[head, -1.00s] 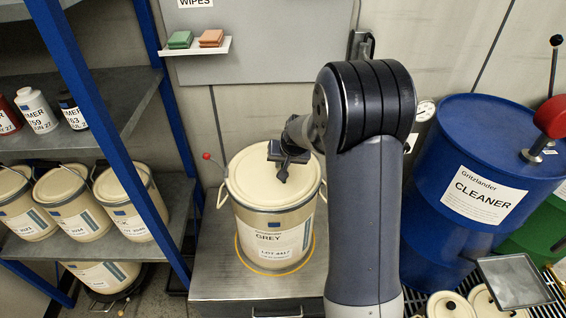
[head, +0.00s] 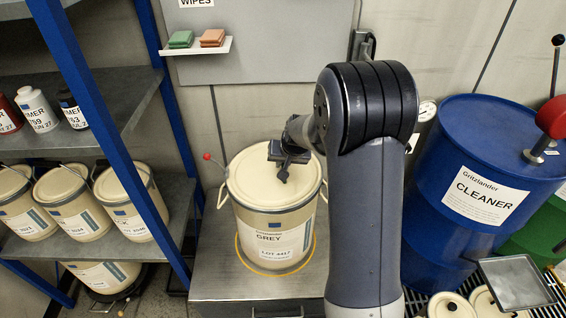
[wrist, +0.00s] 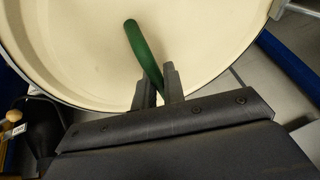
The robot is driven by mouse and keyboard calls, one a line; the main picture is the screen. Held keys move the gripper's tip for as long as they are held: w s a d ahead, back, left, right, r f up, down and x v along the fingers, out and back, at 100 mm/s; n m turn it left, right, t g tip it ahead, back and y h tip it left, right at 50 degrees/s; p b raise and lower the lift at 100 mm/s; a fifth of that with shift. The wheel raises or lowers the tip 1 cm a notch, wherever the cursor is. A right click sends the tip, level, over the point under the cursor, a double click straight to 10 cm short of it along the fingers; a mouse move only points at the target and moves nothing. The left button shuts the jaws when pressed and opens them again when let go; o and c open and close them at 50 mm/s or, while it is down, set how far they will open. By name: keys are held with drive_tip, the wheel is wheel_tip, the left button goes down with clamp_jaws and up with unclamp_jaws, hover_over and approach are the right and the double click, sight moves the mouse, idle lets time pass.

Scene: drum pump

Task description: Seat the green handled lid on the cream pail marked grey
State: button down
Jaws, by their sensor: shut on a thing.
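The cream pail marked GREY (head: 278,257) stands upright on the grey cabinet top inside a yellow ring. A cream lid (head: 245,178) lies over its mouth and looks about level; I cannot tell whether its rim is fully down. In the wrist view the cream lid (wrist: 70,45) fills the upper picture. Its green handle (wrist: 139,42) rises between my fingers. My gripper (wrist: 160,88) is shut on the handle. In the head view my gripper (head: 283,168) is over the lid, with the handle hidden.
A blue rack (head: 128,150) with similar pails stands at left. A small red-knobbed lever (head: 207,157) is beside the pail. A grey cabinet top (head: 215,280) supports the pail.

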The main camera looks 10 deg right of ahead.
drive_tip(key=shift+f, duration=0.15)
drive_tip(key=shift+r, duration=0.25)
drive_tip(key=shift+r+p, duration=0.3)
drive_tip(key=shift+r, duration=0.2)
drive_tip(key=shift+f+b, duration=0.35)
drive_tip(key=shift+b, duration=0.2)
idle(1.7)
drive_tip(key=shift+r+p, duration=0.35)
drive_tip(key=shift+r, duration=0.25)
drive_tip(key=shift+a+f+b, duration=0.1)
drive_tip(key=shift+f+b, duration=0.65)
idle(0.9)
drive_tip(key=c, duration=1.8)
unclamp_jaws()
drive_tip(key=shift+p+v, duration=2.5)
drive_tip(key=shift+v, duration=3)
